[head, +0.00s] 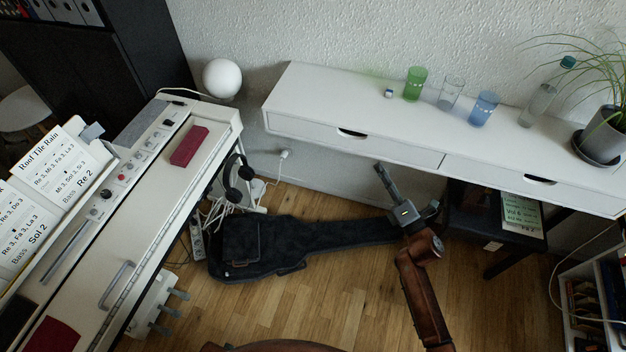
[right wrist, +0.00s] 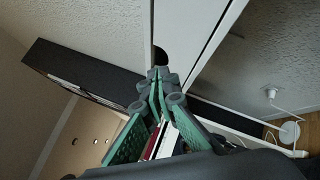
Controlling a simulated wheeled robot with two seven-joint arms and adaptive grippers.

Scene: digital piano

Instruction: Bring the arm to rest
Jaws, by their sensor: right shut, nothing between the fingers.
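My right gripper (head: 381,171) is in the head view, right of centre, at the end of my brown arm. It is in front of the white drawer shelf's lower edge and above the black guitar bag. In the right wrist view the gripper (right wrist: 158,76) shows its fingers closed together with nothing held. My left gripper is not in the head view.
A digital piano (head: 190,190) stands at the left with sheet music (head: 50,190). A white drawer shelf (head: 320,95) holds glasses, a bottle and a potted plant (head: 602,138). A black guitar bag (head: 300,240) lies on the wooden floor. Bare floor shows in front.

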